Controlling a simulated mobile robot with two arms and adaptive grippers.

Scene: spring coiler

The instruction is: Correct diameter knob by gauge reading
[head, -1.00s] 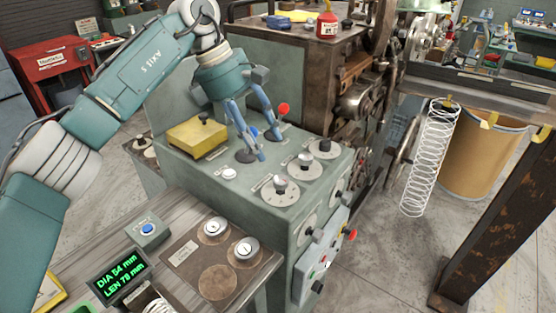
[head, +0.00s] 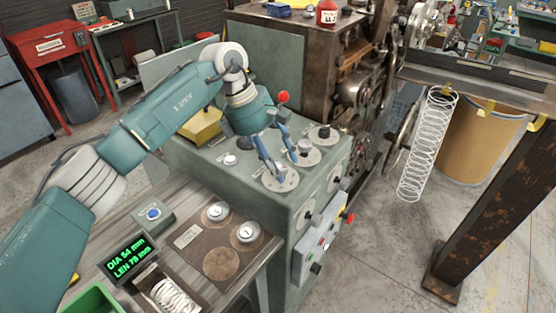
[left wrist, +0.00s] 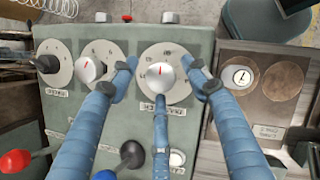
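The spring coiler's panel (head: 215,165) carries three dials with silver or black knobs. The dial labels are too small to read. My left gripper (head: 277,170) is over this knob, its blue fingers spread on either side and below it, with visible gaps in the left wrist view (left wrist: 160,66). The gauge display (head: 128,258) reads DIA 54 mm, LEN 78 mm. My right gripper is not in view.
A second silver knob (head: 304,147) and a black knob (head: 324,132) stand close behind. A red-ball lever (head: 283,97) rises near my wrist. A white spring (head: 173,296) lies beside the display; another spring (head: 428,145) hangs at the right.

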